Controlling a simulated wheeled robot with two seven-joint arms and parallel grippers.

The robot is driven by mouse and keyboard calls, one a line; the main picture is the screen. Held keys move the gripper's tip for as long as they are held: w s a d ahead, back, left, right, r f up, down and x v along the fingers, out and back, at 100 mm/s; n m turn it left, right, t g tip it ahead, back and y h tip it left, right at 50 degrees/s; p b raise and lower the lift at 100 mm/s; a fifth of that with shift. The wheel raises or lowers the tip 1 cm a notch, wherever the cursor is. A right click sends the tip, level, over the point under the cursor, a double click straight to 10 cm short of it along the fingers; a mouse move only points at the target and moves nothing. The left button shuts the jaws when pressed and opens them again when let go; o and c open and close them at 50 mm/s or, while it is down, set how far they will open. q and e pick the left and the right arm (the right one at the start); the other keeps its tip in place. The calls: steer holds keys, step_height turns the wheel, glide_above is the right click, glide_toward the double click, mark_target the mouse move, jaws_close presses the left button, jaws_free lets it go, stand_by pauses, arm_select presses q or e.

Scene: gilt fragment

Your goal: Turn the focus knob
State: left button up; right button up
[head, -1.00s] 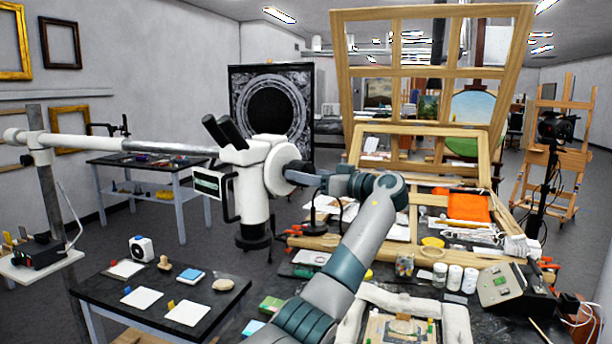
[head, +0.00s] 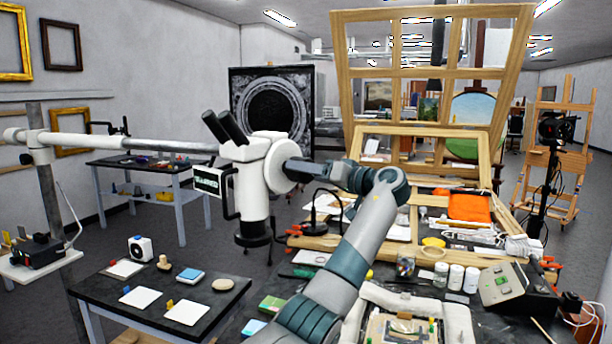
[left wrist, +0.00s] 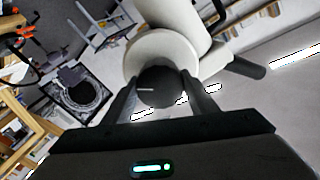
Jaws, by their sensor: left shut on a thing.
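The white stereo microscope (head: 255,190) hangs from a long horizontal boom arm, with two black eyepieces at its upper left. The focus knob (left wrist: 156,88) is black and round with a pale line on its face, on a white round housing (left wrist: 160,47). My left gripper (head: 287,173) reaches the microscope's right side in the head view, where it hides the knob. In the left wrist view my left gripper (left wrist: 159,80) has one finger on each side of the knob and is shut on it. The pale line lies nearly level in that view. My right gripper is not in view.
The boom (head: 130,143) runs left to a post (head: 48,185). A small display (head: 206,181) and a black handle are on the microscope. A low black table (head: 215,300) with pads stands at lower left. A cluttered workbench with jars (head: 456,277) is at right.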

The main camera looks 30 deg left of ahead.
arm_select(q)
steer(key=shift+m, duration=0.6)
steer(key=o, duration=1.1)
steer(key=shift+c, duration=0.2)
steer(key=shift+d, duration=0.1)
